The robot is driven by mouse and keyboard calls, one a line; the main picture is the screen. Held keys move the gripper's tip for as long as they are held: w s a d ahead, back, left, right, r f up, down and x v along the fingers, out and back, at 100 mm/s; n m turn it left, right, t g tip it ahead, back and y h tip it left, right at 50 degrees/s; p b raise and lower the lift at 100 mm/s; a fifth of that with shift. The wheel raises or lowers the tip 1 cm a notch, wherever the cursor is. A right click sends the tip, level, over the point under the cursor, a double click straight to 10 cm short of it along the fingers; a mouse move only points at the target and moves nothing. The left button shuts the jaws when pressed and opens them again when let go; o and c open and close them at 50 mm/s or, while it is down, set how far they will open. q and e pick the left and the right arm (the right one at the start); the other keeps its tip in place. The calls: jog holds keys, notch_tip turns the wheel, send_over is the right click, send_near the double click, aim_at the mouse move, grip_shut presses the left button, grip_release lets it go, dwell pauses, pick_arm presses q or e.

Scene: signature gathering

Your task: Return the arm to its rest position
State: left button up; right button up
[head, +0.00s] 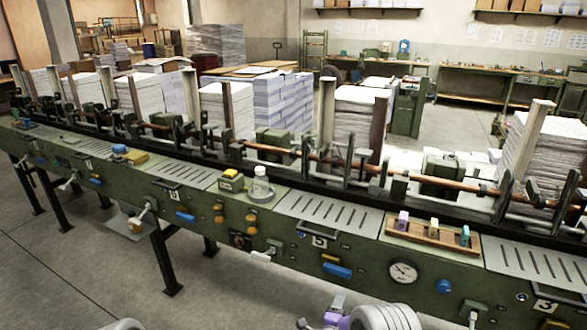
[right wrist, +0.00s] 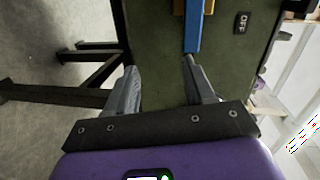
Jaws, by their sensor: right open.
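My right gripper (head: 320,312) shows at the bottom edge of the head view, in front of the long green machine (head: 290,238). Its purple body is partly cut off by the frame. In the right wrist view the right gripper (right wrist: 160,70) has its two grey fingers spread apart with nothing between them. Beyond them are the green machine panel and a blue bar (right wrist: 193,28), which lines up with one fingertip; I cannot tell whether they touch. My left gripper is not in view.
On the machine's ledge are a wooden tray (head: 389,236) with small coloured blocks, a white bottle (head: 260,184) and a yellow-topped box (head: 231,180). Knobs, levers and a gauge (head: 403,272) line its front. Paper stacks (head: 545,160) stand behind. Grey floor (head: 60,275) is clear at lower left.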

jog(key=s+a+f+n+g+y+p, duration=0.2)
jog(key=s+f+n+g+y+p, duration=0.35)
jog(key=s+f+n, duration=0.65)
pick_arm(q)
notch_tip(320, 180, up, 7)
jog(key=shift+p, duration=0.45)
pick_arm(e)
jog(key=s+a+n+g+y, duration=0.2)
jog(key=s+n+g, duration=0.1)
jog(key=s, duration=0.7)
jog(key=s+a+n+g+y, duration=0.3)
jog(key=s+g, duration=0.3)
jog(key=s, duration=0.5)
jog(key=shift+r+n, duration=0.15)
jog(key=shift+n, duration=0.15)
jog(key=shift+a, duration=0.1)
